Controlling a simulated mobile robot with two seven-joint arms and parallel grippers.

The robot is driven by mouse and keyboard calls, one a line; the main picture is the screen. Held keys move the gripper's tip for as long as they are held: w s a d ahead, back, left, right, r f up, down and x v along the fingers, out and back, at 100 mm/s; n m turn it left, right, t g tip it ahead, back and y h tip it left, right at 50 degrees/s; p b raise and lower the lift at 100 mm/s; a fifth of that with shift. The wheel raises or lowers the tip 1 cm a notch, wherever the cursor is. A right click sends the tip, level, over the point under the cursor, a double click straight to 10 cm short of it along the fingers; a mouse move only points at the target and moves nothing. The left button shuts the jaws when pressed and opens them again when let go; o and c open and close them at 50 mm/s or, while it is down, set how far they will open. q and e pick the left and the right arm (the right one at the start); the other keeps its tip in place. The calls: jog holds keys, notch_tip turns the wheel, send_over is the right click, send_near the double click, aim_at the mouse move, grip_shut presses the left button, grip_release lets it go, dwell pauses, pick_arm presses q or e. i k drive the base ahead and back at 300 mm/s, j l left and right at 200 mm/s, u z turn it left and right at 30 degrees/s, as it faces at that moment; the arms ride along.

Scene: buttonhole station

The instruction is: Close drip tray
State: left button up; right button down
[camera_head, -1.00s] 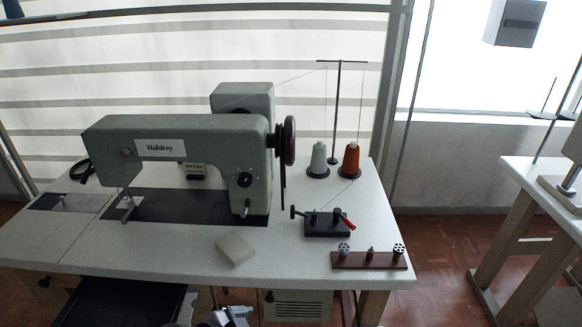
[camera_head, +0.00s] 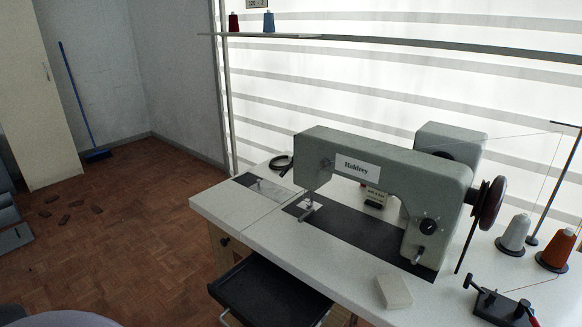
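The black drip tray (camera_head: 262,292) sits below the front edge of the sewing table, in the lower middle of the head view. It is shallow and dark, and it sticks out to the front from under the tabletop. Its near part runs close to the bottom edge of the picture. Neither of my grippers shows in the current view.
A grey sewing machine (camera_head: 390,180) stands on the white table (camera_head: 350,290), with a pale block (camera_head: 394,291) in front. Thread cones (camera_head: 515,232) stand at the right. Open wooden floor (camera_head: 120,245) lies left of the table. A blue broom (camera_head: 80,110) leans by the wall.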

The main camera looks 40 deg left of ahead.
aim_at(256, 292)
jog(key=u, duration=1.55)
jog(key=k+l+z, duration=0.1)
jog(key=z, duration=0.25)
